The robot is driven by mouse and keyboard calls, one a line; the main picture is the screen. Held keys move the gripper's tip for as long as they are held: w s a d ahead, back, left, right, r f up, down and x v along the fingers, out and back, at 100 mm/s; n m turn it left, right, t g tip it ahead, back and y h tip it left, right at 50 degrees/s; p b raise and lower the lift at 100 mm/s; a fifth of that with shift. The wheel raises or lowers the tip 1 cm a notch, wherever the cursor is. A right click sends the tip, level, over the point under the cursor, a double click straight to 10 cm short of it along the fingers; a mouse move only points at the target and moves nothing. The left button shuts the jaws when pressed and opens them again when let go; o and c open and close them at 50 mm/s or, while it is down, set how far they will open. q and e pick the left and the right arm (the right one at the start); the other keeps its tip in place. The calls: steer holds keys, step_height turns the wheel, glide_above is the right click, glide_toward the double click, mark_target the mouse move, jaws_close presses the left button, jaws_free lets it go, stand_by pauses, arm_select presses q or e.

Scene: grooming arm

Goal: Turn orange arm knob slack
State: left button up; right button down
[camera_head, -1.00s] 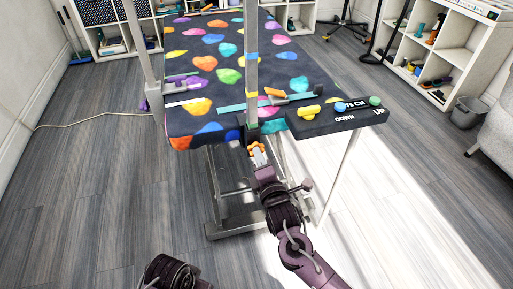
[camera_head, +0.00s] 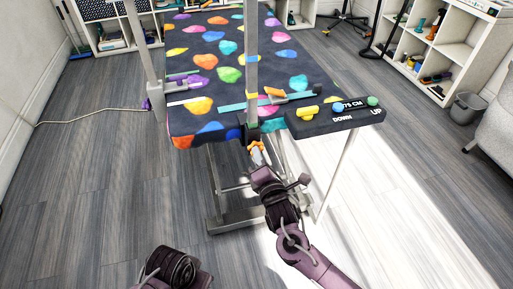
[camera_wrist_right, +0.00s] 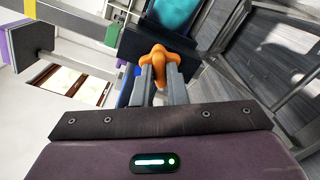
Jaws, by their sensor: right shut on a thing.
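The orange knob (camera_head: 256,145) is at the front edge of the grooming table, at the foot of the grey upright arm post (camera_head: 251,75). In the right wrist view the knob (camera_wrist_right: 158,62) shows lobes, with its middle between my fingers. My right gripper (camera_head: 257,152) is shut on the knob; its two grey fingers (camera_wrist_right: 160,82) lie on either side of it. A dark clamp block (camera_wrist_right: 150,42) sits behind the knob. My left gripper is not in view; only part of my left arm shows at the bottom.
The grooming table (camera_head: 196,122) has a dark top with colourful patches. A bin (camera_head: 467,108) and shelves stand at the right. The floor in front is clear.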

steer(key=shift+f, duration=0.1)
steer(key=shift+n+p, duration=1.1)
steer(key=shift+p, duration=0.05)
steer(key=c, duration=1.9)
jaws_free()
steer(key=o, duration=0.5)
steer(key=shift+o, duration=0.2)
